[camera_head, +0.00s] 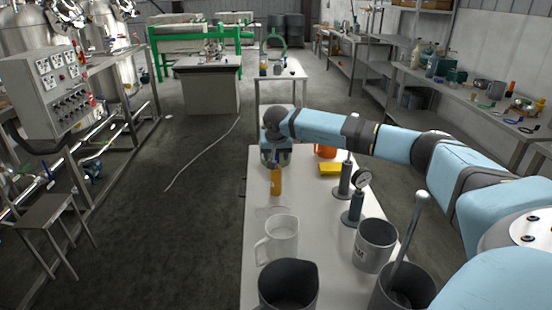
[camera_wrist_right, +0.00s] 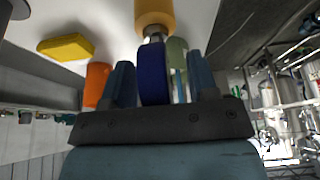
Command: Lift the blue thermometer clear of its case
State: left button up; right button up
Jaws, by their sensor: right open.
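My right gripper (camera_head: 276,159) points down over the far left part of the white table. In the right wrist view the gripper (camera_wrist_right: 160,63) is open, with one finger on each side of a dark blue rounded piece (camera_wrist_right: 154,78). Beside that piece, also between the fingers, is a pale green piece (camera_wrist_right: 177,57) with a thin light blue strip. I cannot tell which of these is the thermometer and which its case, nor whether the fingers touch them. In the head view the gripper and arm mostly hide this spot. My left gripper is not in view.
An amber cylinder (camera_head: 276,183) stands just in front of the gripper. A yellow block (camera_head: 330,169) and an orange object (camera_head: 325,151) are to the right. Two gauge stands, a white mug (camera_head: 278,240) and dark grey vessels fill the near table (camera_head: 262,215).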

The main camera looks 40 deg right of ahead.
grip_shut()
jog(key=shift+r, duration=0.1)
